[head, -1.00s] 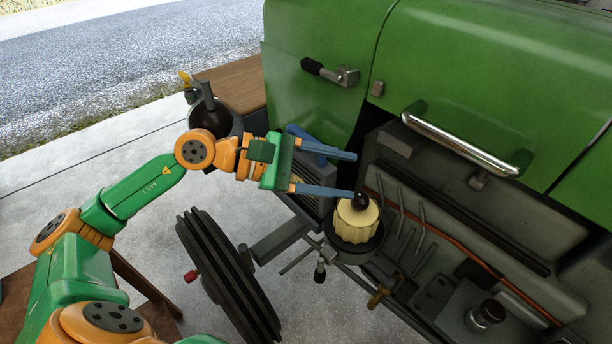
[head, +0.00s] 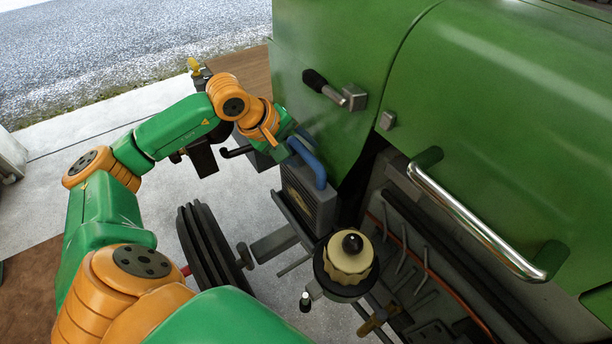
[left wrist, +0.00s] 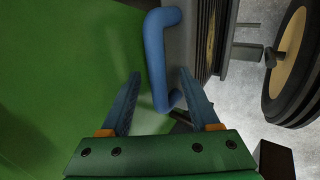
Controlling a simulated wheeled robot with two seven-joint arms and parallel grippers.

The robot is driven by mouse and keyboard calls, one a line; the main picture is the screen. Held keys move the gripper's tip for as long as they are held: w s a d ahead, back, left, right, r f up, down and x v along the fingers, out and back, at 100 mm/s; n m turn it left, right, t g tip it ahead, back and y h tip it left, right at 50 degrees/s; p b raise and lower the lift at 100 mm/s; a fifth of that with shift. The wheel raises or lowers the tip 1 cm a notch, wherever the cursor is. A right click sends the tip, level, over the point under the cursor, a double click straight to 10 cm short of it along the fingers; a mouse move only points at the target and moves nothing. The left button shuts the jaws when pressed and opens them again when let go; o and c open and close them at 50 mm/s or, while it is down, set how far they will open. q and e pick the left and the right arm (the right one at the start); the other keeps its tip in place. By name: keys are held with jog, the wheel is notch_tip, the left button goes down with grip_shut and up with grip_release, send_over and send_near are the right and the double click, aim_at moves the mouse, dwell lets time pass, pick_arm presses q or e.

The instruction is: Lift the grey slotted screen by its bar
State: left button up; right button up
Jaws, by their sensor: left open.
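The grey slotted screen (head: 312,202) stands at the front of the green tractor, with a blue bar (head: 308,165) along its upper part. In the left wrist view the bar (left wrist: 155,50) runs between my open left fingers (left wrist: 159,78), with a gap visible on each side. I cannot tell how deep the bar lies between them. The screen's edge (left wrist: 205,40) shows right of the bar there. In the head view my left gripper (head: 290,138) is at the bar's upper end, its fingertips mostly hidden. My right gripper is not in view.
The green hood (head: 335,50) rises close beside the bar, with a black-handled latch (head: 325,86) and a chrome handle (head: 470,215). A cream cap (head: 348,258) with a black knob and a dark ribbed wheel (head: 210,245) are nearer.

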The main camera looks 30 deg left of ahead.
pick_arm(q)
jog(key=shift+w+x, duration=0.2)
jog(key=shift+x, duration=0.9)
jog(key=shift+s+a+r, duration=0.1)
jog(key=shift+s+r, duration=0.1)
grip_shut()
